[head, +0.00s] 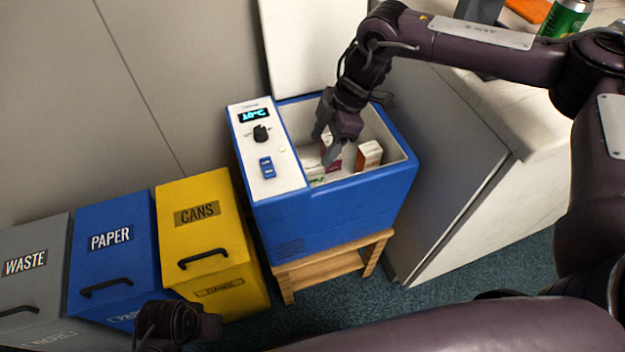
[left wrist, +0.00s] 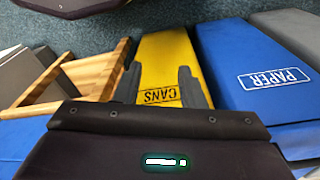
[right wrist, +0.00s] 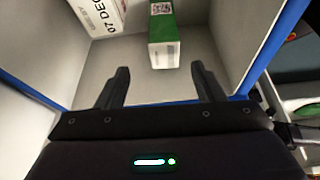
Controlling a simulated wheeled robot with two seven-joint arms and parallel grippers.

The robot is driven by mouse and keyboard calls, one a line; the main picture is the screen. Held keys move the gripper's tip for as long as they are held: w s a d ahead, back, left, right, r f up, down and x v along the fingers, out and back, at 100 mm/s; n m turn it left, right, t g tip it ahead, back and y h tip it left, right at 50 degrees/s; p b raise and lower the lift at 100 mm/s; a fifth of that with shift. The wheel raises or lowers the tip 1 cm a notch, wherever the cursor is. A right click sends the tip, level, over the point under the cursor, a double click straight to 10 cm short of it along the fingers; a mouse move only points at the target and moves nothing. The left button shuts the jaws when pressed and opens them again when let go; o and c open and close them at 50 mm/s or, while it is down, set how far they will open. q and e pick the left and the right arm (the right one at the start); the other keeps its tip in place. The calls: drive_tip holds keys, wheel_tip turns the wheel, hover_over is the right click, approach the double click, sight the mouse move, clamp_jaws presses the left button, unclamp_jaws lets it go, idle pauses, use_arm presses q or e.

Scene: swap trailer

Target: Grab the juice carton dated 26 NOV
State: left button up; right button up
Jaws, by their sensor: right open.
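Juice cartons stand inside the open blue cooler (head: 330,212). In the head view one is white and magenta (head: 334,157), one white and orange-brown (head: 368,155), and one white and green (head: 316,174). My right gripper (head: 333,152) reaches down into the cooler, open, and partly hides the cartons. In the right wrist view, a green and white carton (right wrist: 163,40) lies ahead of the open fingers, apart from them. A white carton (right wrist: 100,16) at the top left reads 07 DEC. No 26 NOV date is readable. My left gripper (left wrist: 160,85) is open and empty, pointing toward the bins.
The cooler stands on a wooden stool (head: 330,265); its walls surround my right gripper. Yellow CANS (head: 205,240), blue PAPER (head: 112,262) and grey WASTE (head: 30,285) bins stand to the left. A pale counter (head: 500,130) with a green can (head: 566,18) is at right.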

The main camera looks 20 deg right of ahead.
sight(313, 164)
drive_tip(key=x, duration=0.4)
drive_tip(key=b+x, duration=0.1)
drive_tip(key=x, duration=0.2)
drive_tip(key=shift+s, duration=0.3)
use_arm(q)
drive_tip(key=shift+d+r, duration=0.35)
drive_tip(key=shift+r, duration=0.55)
use_arm(e)
clamp_jaws()
